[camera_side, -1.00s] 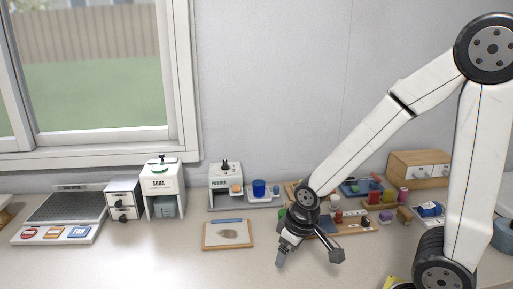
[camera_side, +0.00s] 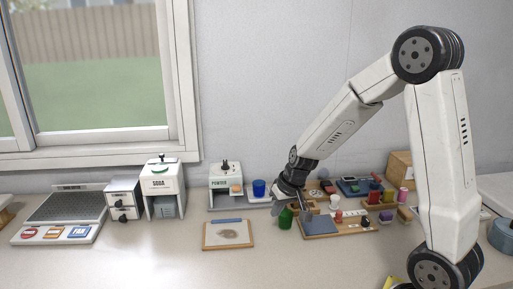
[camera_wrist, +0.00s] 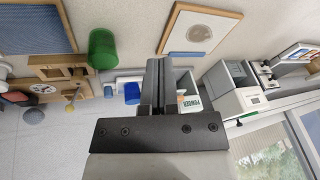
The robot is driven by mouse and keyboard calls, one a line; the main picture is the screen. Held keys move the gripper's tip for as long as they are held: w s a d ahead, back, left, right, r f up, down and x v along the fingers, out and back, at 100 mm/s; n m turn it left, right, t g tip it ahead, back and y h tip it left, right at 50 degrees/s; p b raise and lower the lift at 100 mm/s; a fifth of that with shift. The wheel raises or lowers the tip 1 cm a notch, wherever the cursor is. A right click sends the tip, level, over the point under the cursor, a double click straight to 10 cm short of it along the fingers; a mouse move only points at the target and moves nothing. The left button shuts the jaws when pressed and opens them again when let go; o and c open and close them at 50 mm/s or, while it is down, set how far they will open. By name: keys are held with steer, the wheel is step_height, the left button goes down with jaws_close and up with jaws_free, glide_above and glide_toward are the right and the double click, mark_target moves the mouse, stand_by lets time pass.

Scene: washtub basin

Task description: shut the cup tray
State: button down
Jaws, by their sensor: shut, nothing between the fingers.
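The cup tray (camera_side: 266,199) is a pale, low tray that sticks out to the right of the white POWDER dispenser (camera_side: 226,174). A blue cup (camera_side: 259,187) stands upright on it. My gripper (camera_side: 285,206) is shut and empty, just right of the tray. I cannot tell in the side view whether it touches the tray; my wrist hides its right end. In the wrist view, my shut fingers (camera_wrist: 153,62) point between the blue cup (camera_wrist: 132,93) and the dispenser (camera_wrist: 190,97), partly covering both. The pale tray (camera_wrist: 127,77) shows beside them.
A green cylinder (camera_side: 285,220) stands close to my gripper. A wooden board with blocks and a blue-grey pad (camera_side: 319,225) lies to the right. A framed picture (camera_side: 228,236) lies in front of the dispenser.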

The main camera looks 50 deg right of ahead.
steer(key=w+d+m, duration=0.1)
steer(key=d, duration=0.3)
steer(key=w+d+m+t, duration=0.1)
steer(key=w+d, duration=0.1)
steer(key=d, duration=0.1)
steer(key=w+d+m, duration=0.1)
steer(key=d, duration=0.3)
steer(key=shift+w+d+t, duration=0.25)
steer(key=shift+d+t, duration=0.1)
steer(key=shift+t, duration=0.05)
steer(key=w+d+m+t+h, duration=0.1)
steer(key=d+m, duration=0.1)
steer(key=d, duration=0.8)
steer(key=shift+d+r+m+t+h, duration=0.25)
steer(key=shift+d+m+t+h, duration=0.05)
steer(key=shift+m, duration=0.1)
steer(key=shift+x, duration=5)
steer(key=shift+a, duration=0.1)
glide_above(251, 198)
steer(key=shift+r, duration=0.15)
